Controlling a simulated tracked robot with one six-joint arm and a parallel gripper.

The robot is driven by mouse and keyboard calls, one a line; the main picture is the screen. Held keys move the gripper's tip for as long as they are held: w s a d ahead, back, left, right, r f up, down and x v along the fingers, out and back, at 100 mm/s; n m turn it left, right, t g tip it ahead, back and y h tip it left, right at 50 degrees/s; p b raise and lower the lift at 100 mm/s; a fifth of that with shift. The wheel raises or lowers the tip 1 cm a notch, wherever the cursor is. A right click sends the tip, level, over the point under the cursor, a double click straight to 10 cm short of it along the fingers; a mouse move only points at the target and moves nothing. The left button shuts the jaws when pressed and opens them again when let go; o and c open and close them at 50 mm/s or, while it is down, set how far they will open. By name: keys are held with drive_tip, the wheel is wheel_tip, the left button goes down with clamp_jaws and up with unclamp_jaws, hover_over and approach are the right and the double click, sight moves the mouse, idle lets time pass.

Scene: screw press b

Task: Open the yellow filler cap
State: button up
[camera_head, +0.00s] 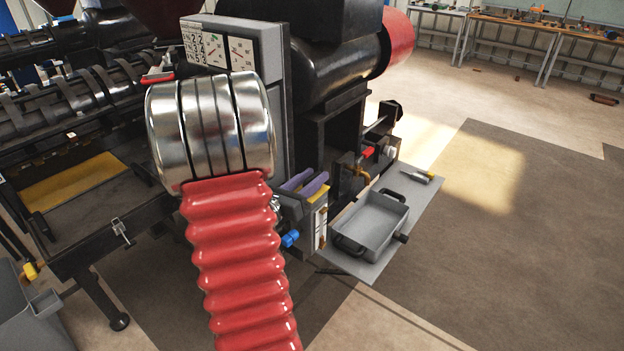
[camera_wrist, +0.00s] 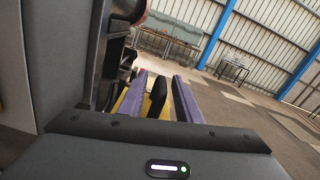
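My gripper (camera_head: 306,183) has two purple fingers and is just right of the red bellows sleeve of my arm in the head view. In the wrist view the fingers of my gripper (camera_wrist: 162,98) stand apart. A yellow part (camera_head: 318,195), seemingly the filler cap, shows right beside the fingers in the head view. Yellow (camera_wrist: 146,104) also shows between and beside the fingers in the wrist view. A dark rounded piece (camera_wrist: 158,97) stands between the fingers, with narrow gaps visible at its sides. Most of the yellow part is hidden, and I cannot tell whether the fingers touch it.
The dark screw press stands close behind and left of my gripper. A grey tray (camera_head: 347,245) with black handles lies on a plate below right, near a brass tap (camera_head: 358,172) with a red handle. A blue knob (camera_head: 290,239) is below the gripper. Open floor lies right.

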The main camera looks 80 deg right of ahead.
drive_tip(key=shift+c, duration=0.7)
clamp_jaws()
